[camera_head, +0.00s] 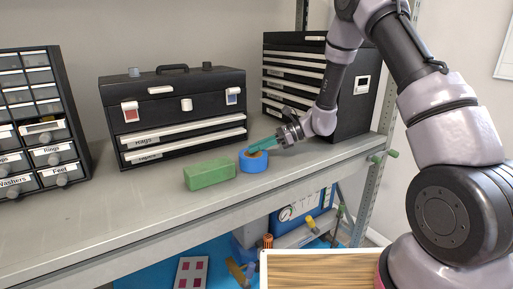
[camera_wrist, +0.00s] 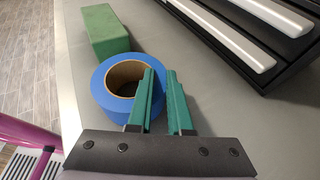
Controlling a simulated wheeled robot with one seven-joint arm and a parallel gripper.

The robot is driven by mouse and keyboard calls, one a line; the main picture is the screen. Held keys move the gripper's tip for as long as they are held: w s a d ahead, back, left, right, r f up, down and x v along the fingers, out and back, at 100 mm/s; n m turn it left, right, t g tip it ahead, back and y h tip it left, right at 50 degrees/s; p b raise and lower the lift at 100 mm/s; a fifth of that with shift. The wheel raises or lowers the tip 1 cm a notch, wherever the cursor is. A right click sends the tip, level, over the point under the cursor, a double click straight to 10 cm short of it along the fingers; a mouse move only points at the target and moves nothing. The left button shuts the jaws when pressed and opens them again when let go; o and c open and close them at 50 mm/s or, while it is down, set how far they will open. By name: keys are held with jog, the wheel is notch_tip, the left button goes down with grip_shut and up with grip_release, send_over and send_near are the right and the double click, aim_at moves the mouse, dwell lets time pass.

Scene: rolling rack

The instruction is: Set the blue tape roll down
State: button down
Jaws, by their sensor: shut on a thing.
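The blue tape roll (camera_head: 254,162) is at the shelf's surface, right of the green block, with its hole facing up. Whether it touches the shelf or hangs just above is hard to tell. In the wrist view the roll (camera_wrist: 110,107) shows its brown core. My gripper (camera_head: 257,147) reaches in from the right with teal fingers. In the wrist view my gripper (camera_wrist: 161,72) is shut on the roll's wall, one finger at the hole and the other outside. The fingers hide part of the roll's near right side.
A green block (camera_head: 209,174) sits close left of the roll. A black toolbox (camera_head: 172,112) stands behind, and a black drawer cabinet (camera_head: 292,75) is at the back right. The grey shelf (camera_head: 110,217) is clear at the front left.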

jog(key=c, duration=0.8)
grip_release()
jog(key=shift+c, duration=0.2)
jog(key=shift+r, duration=0.1)
jog(key=v, duration=1.2)
jog(key=s+d+r+n+t+h, duration=0.4)
jog(key=s+d+r+n+h, duration=0.1)
jog(key=s+r, duration=0.6)
jog(key=s+d+r+n+t+h, duration=0.4)
jog(key=s+d+r+n+h, duration=0.2)
jog(key=s, duration=0.7)
jog(key=d+r+n, duration=0.2)
jog(key=d+r, duration=0.2)
jog(key=r, duration=0.1)
jog(key=shift+s+r+h, duration=0.2)
jog(key=shift+r+h, duration=0.1)
jog(key=shift+r, duration=0.1)
